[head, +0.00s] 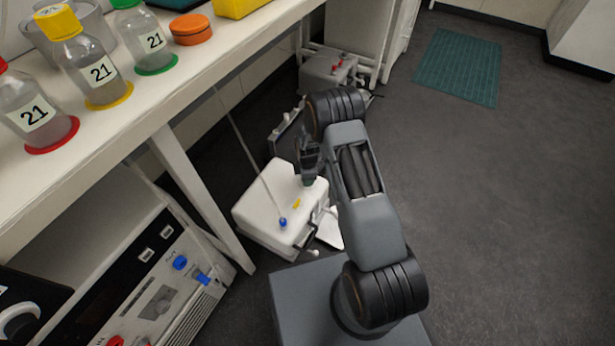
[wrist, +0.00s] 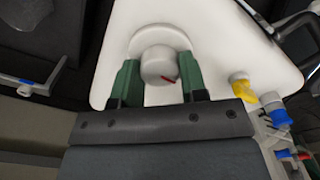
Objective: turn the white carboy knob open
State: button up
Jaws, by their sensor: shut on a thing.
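The white carboy (head: 262,203) stands on the floor beside the bench leg, and its white top also fills the middle of the wrist view (wrist: 215,35). Its round white knob (wrist: 157,62) sits on a pale raised disc, with a red mark on its lower right side. My gripper (wrist: 159,66) has one green finger on each side of the knob and is shut on it. In the head view my gripper (head: 309,172) reaches down onto the carboy's top, and the knob is hidden there.
A blue fitting (head: 283,222) with a thin line and a yellow fitting (wrist: 243,88) sit on the carboy. The white bench (head: 120,110) with several bottles stands left. A grey box (head: 328,72) lies behind. The floor at right is clear.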

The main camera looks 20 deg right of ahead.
jog(key=shift+n, duration=0.5)
jog(key=o, duration=0.9)
notch_tip(320, 180, up, 14)
jog(key=p, duration=0.5)
jog(key=shift+f, duration=0.1)
